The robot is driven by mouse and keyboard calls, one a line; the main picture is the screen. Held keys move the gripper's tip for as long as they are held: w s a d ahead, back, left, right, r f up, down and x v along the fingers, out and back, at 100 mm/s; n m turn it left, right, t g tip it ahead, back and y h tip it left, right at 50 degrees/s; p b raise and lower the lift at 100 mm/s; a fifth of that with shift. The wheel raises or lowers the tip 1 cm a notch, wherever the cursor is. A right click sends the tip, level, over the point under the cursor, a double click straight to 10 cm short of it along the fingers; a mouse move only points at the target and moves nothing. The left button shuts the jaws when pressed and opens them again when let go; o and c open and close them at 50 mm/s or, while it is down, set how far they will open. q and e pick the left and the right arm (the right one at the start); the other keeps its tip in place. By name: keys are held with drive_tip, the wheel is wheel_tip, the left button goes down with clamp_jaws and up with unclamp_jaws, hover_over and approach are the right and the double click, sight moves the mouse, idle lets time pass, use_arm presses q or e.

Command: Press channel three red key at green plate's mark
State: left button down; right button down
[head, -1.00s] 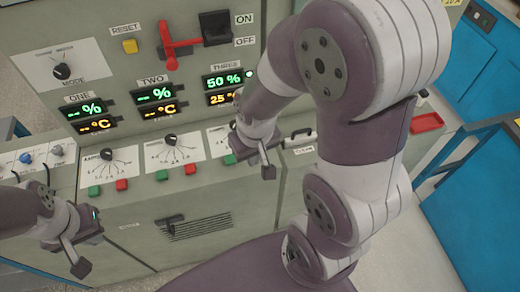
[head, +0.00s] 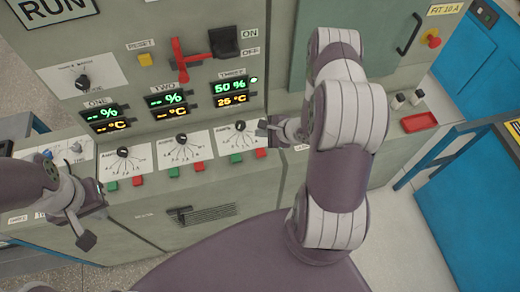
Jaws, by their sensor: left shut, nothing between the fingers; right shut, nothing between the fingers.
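The channel three red key (head: 261,153) is on the sloped panel at the right end of the key row, beside the channel three green key (head: 235,158). The channel three display (head: 233,93) reads 50 % and 25 °C, with a lit green lamp to its right. The channel three dial (head: 240,126) is above the keys. My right gripper (head: 268,129) is shut and empty, just above the red key in the picture; I cannot tell its height over the panel. My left gripper (head: 88,226) is shut and empty at the lower left. I make out no green plate.
Channels one and two have dials and green and red keys to the left; their displays (head: 168,106) show dashes. A red lever (head: 183,62) and black switch (head: 223,42) are above. A red tray (head: 418,122) and blue bench (head: 460,200) are at the right.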

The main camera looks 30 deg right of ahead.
drive_tip(key=b, duration=0.8)
hover_over(263, 153)
wheel_tip(263, 153, down, 8)
drive_tip(key=shift+s+a+r, duration=0.1)
drive_tip(key=shift+f, duration=0.45)
drive_tip(key=shift+b, duration=0.3)
idle(0.8)
drive_tip(key=shift+f, duration=0.4)
drive_tip(key=shift+f+b, duration=0.3)
drive_tip(key=shift+f, duration=0.15)
idle(0.7)
drive_tip(key=shift+r+p, duration=0.85)
drive_tip(key=shift+p, duration=0.1)
